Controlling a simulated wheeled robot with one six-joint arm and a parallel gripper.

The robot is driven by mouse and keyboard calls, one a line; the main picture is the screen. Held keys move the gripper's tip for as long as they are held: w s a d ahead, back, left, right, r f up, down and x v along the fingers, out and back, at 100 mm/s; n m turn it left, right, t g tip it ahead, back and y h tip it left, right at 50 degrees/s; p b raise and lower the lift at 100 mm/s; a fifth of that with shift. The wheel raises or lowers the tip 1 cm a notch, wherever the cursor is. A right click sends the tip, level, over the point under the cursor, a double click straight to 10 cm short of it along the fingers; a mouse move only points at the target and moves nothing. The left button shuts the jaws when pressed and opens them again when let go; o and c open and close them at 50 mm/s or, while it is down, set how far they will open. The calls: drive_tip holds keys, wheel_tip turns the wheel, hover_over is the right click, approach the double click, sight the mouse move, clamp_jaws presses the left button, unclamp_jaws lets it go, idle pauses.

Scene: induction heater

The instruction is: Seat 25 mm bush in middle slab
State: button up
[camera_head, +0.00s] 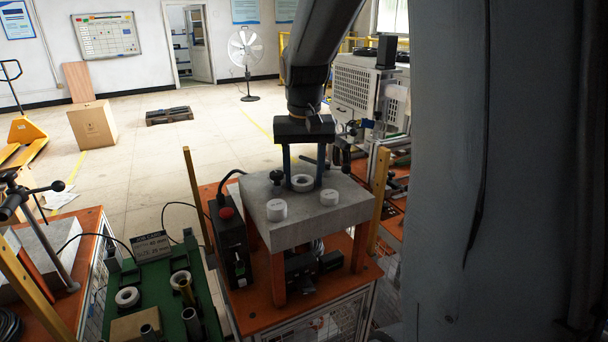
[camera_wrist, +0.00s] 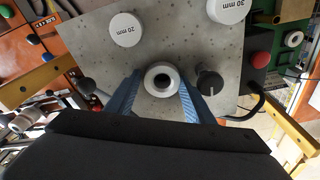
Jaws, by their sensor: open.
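The middle slab (camera_head: 258,202) is a grey block on an orange table; it also shows in the wrist view (camera_wrist: 205,50). My gripper (camera_head: 303,176) is open above the slab's back part. Its two blue fingers (camera_wrist: 161,90) stand on either side of a white ring-shaped bush (camera_head: 302,187). In the wrist view the bush (camera_wrist: 150,78) has a dark round centre and no readable size label. Two white discs on the slab read 20 mm (camera_wrist: 126,29) and 30 mm (camera_wrist: 228,10). I cannot tell whether the fingers touch the bush or how deep it sits.
A black knob (camera_wrist: 209,81) stands close to one finger. A control box with a red button (camera_head: 227,213) is left of the slab. A green bench (camera_head: 160,310) at lower left holds white rings, upright cylinders and a size sign (camera_head: 152,243). Yellow posts (camera_head: 380,185) flank the table.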

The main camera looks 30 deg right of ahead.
drive_tip(key=shift+w+a+r, duration=0.1)
drive_tip(key=shift+a, duration=0.15)
drive_tip(key=shift+w+r, duration=0.1)
drive_tip(key=shift+r, duration=0.2)
wheel_tip(320, 180, up, 7)
drive_tip(key=s+b, duration=0.1)
drive_tip(key=b, duration=0.1)
drive_tip(key=shift+s, duration=0.1)
idle(0.6)
